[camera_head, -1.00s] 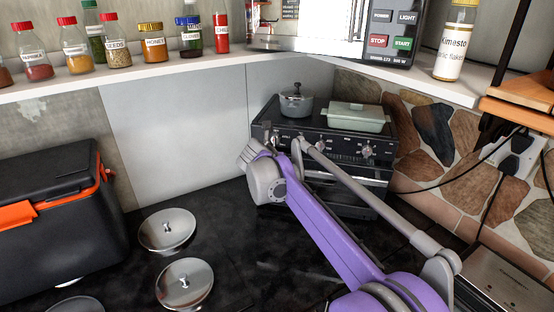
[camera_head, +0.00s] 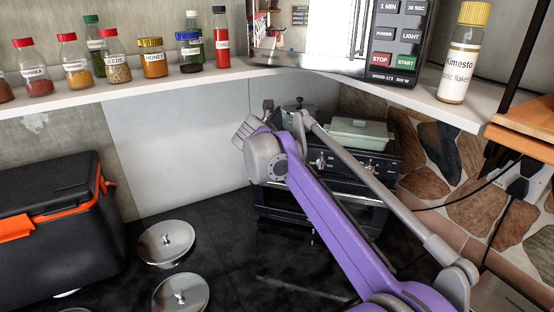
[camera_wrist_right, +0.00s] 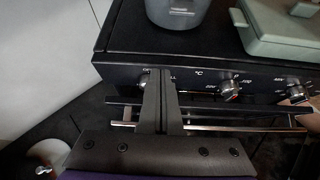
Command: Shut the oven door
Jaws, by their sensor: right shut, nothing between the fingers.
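The small black oven (camera_head: 392,166) stands in the corner, its knob panel facing me. Its door (camera_head: 345,210) is partly hidden behind my right arm in the head view. In the right wrist view the door's handle bar (camera_wrist_right: 240,128) runs below the knob panel (camera_wrist_right: 190,82). The door seems slightly ajar, but I cannot tell how far. My right gripper (camera_wrist_right: 158,75) is shut and empty, its fingers in front of the left part of the panel and crossing the handle line. Contact cannot be told. In the head view its fingertips are hidden behind my wrist. My left gripper is not in view.
A grey pot (camera_wrist_right: 178,10) and a pale green lidded dish (camera_head: 358,133) sit on the oven. Shiny lids (camera_head: 166,242) lie on the dark worktop. A black and orange cooler (camera_head: 55,215) stands left. A shelf (camera_head: 130,82) with bottles and a microwave runs above.

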